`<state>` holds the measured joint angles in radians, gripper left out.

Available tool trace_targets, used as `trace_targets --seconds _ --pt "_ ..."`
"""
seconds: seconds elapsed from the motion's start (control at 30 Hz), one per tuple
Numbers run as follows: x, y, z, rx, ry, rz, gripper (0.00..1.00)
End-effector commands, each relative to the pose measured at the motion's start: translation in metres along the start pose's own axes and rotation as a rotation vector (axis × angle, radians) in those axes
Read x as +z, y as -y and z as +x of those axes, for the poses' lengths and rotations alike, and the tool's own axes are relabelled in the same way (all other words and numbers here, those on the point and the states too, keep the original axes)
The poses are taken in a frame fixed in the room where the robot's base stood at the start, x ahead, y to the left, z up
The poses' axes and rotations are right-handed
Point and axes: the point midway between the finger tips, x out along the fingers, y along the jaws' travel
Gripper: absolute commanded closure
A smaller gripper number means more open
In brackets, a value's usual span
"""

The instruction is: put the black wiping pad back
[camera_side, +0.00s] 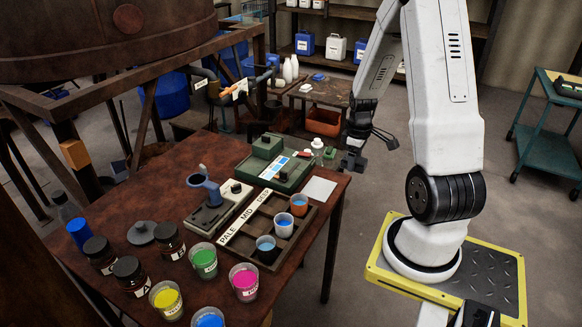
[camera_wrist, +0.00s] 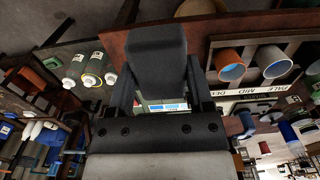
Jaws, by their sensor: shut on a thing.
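The black wiping pad (camera_wrist: 157,55) shows in the wrist view as a dark grey block between my fingers. My gripper (camera_wrist: 160,95) is shut on it. In the side view my gripper (camera_side: 358,142) hangs past the right end of the brown table, with a small dark block, seemingly the pad (camera_side: 352,163), at its tips. The pad appears clear of the table, but its exact height is hard to tell. A green case (camera_side: 272,172) with a blue-and-white strip lies on the table's far side. A pale square plate (camera_side: 319,190) lies beside it. I cannot tell which spot belongs to the pad.
A labelled tray (camera_side: 256,262) holds several small cups. Open colour cups (camera_side: 244,283) and dark-capped jars (camera_side: 131,275) crowd the front left. Small white-capped bottles (camera_side: 317,146) stand near the far right corner.

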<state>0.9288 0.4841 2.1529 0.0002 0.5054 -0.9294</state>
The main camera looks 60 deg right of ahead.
Motion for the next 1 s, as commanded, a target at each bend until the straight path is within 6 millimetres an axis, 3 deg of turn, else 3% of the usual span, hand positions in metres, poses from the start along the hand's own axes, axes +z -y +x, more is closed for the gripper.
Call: trace_targets --seconds 0.77,1.0 --pt "-0.068 -0.06 0.041 -0.001 0.001 -0.001 0.98" --pt "-0.084 -0.073 0.067 -0.001 0.001 0.0 0.98"
